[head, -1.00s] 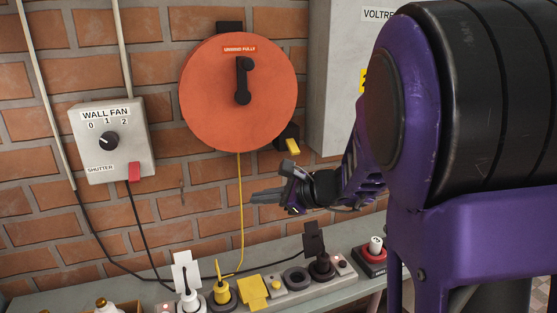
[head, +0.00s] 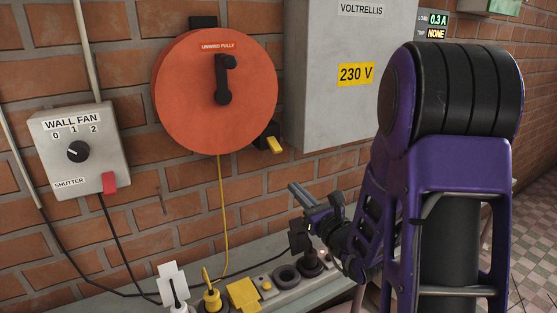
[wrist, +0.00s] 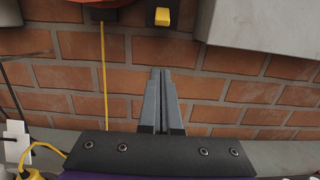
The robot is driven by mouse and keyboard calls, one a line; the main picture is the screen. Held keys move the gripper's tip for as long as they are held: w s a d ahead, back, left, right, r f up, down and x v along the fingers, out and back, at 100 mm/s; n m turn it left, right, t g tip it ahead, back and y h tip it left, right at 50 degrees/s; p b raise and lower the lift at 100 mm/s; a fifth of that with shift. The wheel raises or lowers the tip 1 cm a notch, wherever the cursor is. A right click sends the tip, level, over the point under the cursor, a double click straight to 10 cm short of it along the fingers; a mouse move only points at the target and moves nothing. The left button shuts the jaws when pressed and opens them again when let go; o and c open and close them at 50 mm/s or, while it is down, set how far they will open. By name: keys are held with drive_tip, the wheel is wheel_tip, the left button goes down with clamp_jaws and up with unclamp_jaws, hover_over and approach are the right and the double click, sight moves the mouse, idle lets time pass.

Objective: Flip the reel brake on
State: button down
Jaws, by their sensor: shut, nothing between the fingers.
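The orange cable reel (head: 200,110) hangs on the brick wall with a black crank on its face and a label that seems to read "UNWIND FULLY". A small yellow lever (head: 274,145) on a black block sits at the reel's lower right; I take it for the reel brake. In the wrist view the yellow lever (wrist: 162,17) shows at the top, straight beyond my fingertips, with a gap between. My gripper (head: 291,187) is shut and empty, below and slightly right of the lever, in front of the wall. It also shows in the wrist view (wrist: 161,72), fingers together.
A grey 230 V cabinet (head: 345,110) is on the wall right of the reel. A wall fan box (head: 85,175) with a red shutter switch is at left. A yellow cord (head: 222,200) runs down to a bench strip of sockets and plugs (head: 287,276) below my gripper.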

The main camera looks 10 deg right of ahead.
sight(274, 145)
drive_tip(key=shift+w, duration=0.15)
drive_tip(key=w+a+r+p, duration=0.2)
drive_tip(key=w+r, duration=0.2)
drive_tip(key=w, duration=0.3)
drive_tip(key=shift+w+a+r, duration=0.3)
drive_tip(key=shift+r, duration=0.05)
drive_tip(key=shift+d+r+g, duration=0.1)
drive_tip(key=shift+d+g, duration=0.05)
drive_tip(key=shift+g, duration=0.15)
idle(0.4)
drive_tip(key=shift+s, duration=0.1)
